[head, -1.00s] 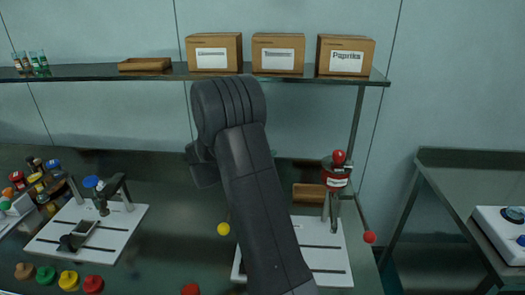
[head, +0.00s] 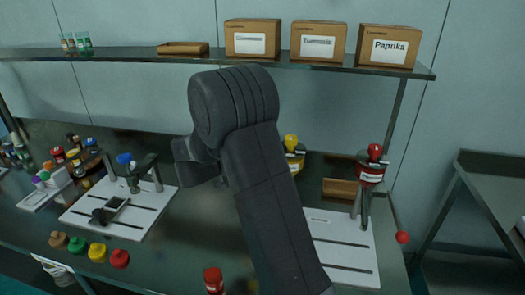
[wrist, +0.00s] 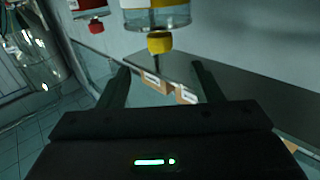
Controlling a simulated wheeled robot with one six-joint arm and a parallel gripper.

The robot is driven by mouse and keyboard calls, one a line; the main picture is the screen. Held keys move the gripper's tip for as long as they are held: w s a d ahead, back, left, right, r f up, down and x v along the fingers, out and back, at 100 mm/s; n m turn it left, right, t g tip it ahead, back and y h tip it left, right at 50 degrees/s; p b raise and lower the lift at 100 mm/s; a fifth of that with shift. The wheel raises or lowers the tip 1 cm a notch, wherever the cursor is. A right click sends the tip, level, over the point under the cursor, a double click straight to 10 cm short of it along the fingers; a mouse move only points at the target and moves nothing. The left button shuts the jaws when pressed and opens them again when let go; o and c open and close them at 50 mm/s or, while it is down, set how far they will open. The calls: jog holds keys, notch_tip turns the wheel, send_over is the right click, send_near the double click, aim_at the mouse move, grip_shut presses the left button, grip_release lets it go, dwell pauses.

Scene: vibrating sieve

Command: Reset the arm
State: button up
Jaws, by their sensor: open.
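My arm rises through the middle of the head view, its dark links covering part of the bench and shelf front. In the wrist view my gripper (wrist: 160,85) is open, its two dark fingers spread apart with nothing between them but the background. A yellow-capped container (wrist: 158,40) and a red-capped container (wrist: 92,15) show beyond the fingers in the wrist view, apart from them. The gripper's fingers cannot be made out in the head view, where the arm itself hides them.
The shelf (head: 130,55) carries three cardboard boxes, one marked Paprika (head: 388,46), and a wooden tray (head: 183,48). On the bench stand a white left board (head: 140,212), a red-topped dispenser (head: 370,170) and several coloured caps (head: 97,252). Another table (head: 495,165) stands at right.

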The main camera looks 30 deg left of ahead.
aim_at(295, 139)
jog(key=p+x, duration=0.3)
jog(key=x, duration=1)
jog(key=shift+w+d, duration=0.25)
jog(key=shift+w, duration=0.05)
jog(key=shift+s+a, duration=0.1)
